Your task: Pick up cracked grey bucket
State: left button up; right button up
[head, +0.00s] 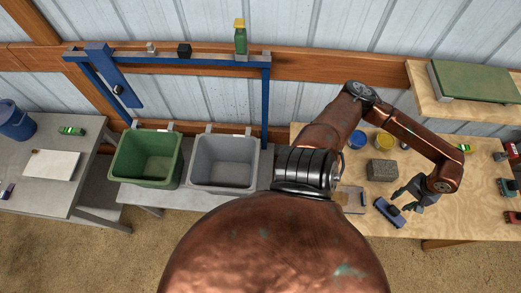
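A grey bucket (224,178) hangs or stands to the right of a green bucket (147,178), below a blue frame. It is open at the top and looks empty. I cannot make out a crack at this size.
The blue frame (200,60) rises behind the buckets, with a green bottle (240,40) on top. A grey block (382,170) and yellow and blue pots lie on the wooden table (440,222). A grey table (70,205) stands at left with a blue bucket (15,122).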

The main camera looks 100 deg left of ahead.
aim_at(224, 164)
jog(key=k, duration=0.4)
jog(key=z, duration=1)
jog(key=i, duration=0.85)
jog(key=u, duration=5)
jog(key=i, duration=0.5)
